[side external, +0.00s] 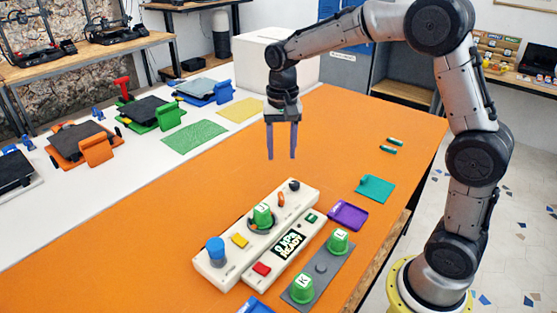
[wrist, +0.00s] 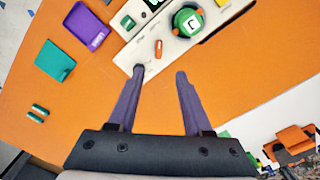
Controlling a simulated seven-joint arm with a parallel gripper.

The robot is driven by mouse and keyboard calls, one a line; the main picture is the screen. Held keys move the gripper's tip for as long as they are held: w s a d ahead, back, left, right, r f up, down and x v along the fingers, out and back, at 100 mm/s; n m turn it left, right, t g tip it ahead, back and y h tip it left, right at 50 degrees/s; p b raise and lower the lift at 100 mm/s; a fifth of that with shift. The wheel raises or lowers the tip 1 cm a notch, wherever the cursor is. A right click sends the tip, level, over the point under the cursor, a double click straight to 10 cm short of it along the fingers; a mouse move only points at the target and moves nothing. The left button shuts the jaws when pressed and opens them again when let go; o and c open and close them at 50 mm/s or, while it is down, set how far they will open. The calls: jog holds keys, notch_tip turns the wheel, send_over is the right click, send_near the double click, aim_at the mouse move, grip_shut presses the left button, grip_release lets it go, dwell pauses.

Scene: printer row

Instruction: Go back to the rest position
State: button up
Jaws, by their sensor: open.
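My gripper (side external: 283,157) hangs open and empty above the orange table, with its two purple fingers pointing down. In the side external view it is above and behind the white control panel (side external: 228,264). A green cap marked J (side external: 262,215) sits on the panel and also shows in the wrist view (wrist: 187,21). An orange switch (wrist: 158,48) lies just beyond the fingertips in the wrist view.
Green caps marked L (side external: 338,241) and K (side external: 302,288) stand on a grey plate (side external: 320,268). A purple tray (side external: 347,215) and a teal tray (side external: 374,188) lie to the right. Small printers, one orange (side external: 97,151), line the white strip at left. The orange table's middle is clear.

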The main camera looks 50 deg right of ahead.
jog(key=s+a+r+n+t, duration=0.2)
jog(key=s+r+t, duration=0.1)
jog(key=s+r, duration=0.75)
jog(key=s+f+n+t, duration=0.1)
jog(key=s+f+n, duration=0.1)
jog(key=s, duration=0.5)
jog(key=s+a+f+n+t, duration=0.1)
jog(key=s+f+n, duration=0.2)
jog(key=s+n, duration=0.2)
jog(key=shift+s, duration=0.95)
